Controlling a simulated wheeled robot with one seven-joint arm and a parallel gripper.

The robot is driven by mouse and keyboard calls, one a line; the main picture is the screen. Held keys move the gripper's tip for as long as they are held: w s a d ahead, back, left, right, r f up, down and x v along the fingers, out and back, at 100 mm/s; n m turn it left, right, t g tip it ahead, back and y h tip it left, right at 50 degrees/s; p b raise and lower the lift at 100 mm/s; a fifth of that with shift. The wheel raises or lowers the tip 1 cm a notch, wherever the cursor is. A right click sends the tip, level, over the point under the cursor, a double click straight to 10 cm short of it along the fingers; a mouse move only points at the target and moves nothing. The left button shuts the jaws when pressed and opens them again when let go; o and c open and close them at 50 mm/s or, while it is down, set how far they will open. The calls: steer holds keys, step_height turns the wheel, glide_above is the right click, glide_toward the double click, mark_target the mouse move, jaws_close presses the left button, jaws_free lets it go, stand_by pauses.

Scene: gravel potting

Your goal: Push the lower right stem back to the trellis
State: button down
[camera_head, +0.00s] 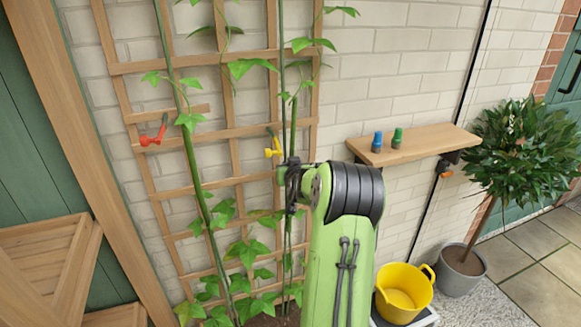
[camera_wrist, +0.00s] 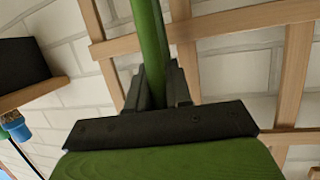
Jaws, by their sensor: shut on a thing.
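The wooden trellis (camera_head: 170,64) stands against the brick wall, and its slats (camera_wrist: 240,20) show behind the fingers in the wrist view. The right stem (camera_head: 294,125) is a green upright stem along the trellis's right side. In the wrist view my gripper (camera_wrist: 158,88) is shut on the thick green stem (camera_wrist: 150,40), which runs up between the fingers. The stem crosses in front of a slat; I cannot tell whether it touches it. My arm hides part of the lower right trellis.
A yellow bucket (camera_head: 404,290) and a potted shrub (camera_head: 461,270) stand right.

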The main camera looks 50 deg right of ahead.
steer(key=c, duration=1.1)
jaws_free()
steer(key=v, duration=1.5)
steer(key=shift+s+a, duration=0.3)
